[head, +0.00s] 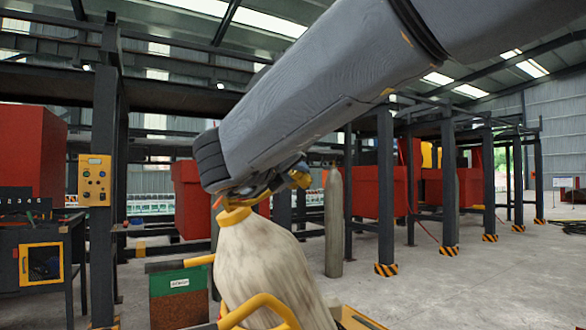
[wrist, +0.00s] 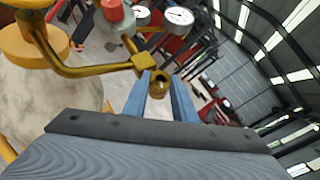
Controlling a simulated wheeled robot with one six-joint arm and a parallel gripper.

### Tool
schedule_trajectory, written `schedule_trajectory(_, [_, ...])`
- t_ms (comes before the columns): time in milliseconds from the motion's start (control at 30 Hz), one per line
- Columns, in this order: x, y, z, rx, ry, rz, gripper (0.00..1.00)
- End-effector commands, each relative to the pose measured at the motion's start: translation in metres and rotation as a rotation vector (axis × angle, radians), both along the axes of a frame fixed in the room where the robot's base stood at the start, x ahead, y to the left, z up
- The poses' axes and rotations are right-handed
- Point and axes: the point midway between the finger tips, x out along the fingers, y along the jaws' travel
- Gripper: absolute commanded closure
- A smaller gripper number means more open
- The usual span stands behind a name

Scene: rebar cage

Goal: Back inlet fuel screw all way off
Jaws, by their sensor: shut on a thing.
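In the wrist view, my gripper (wrist: 161,78) has its two blue-grey fingers on either side of a small brass fitting (wrist: 158,88), which looks like the inlet fuel screw, and is shut on it. A bent brass pipe (wrist: 95,70) ends in a square block right beside the fingertips. A red knob (wrist: 112,10) and a white-faced gauge (wrist: 180,17) sit above it. In the head view, my arm hides most of the gripper and fittings. The pale, worn cylinder (head: 262,265) with a yellow collar stands below them. The screw's thread cannot be made out.
A yellow tubular handle (head: 262,305) stands in front of the cylinder. A grey cylinder (head: 334,225) stands behind, near dark posts with striped feet (head: 386,268). A yellow control box (head: 94,180) is at left. The concrete floor at right (head: 480,285) is mostly clear.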

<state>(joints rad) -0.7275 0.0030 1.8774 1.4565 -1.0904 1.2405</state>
Motion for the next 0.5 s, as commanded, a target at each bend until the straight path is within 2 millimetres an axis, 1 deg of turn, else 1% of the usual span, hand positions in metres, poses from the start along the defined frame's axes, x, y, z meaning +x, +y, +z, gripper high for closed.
schedule_trajectory(33, [-0.0012,-0.0017,0.0038,-0.01,0.018,0.015,0.98])
schedule_trajectory(100, [-0.0016,-0.0023,0.0049,-0.026,0.046,0.043,0.98])
schedule_trajectory(500, [-0.002,-0.0048,0.0082,-0.125,0.206,0.198,0.98])
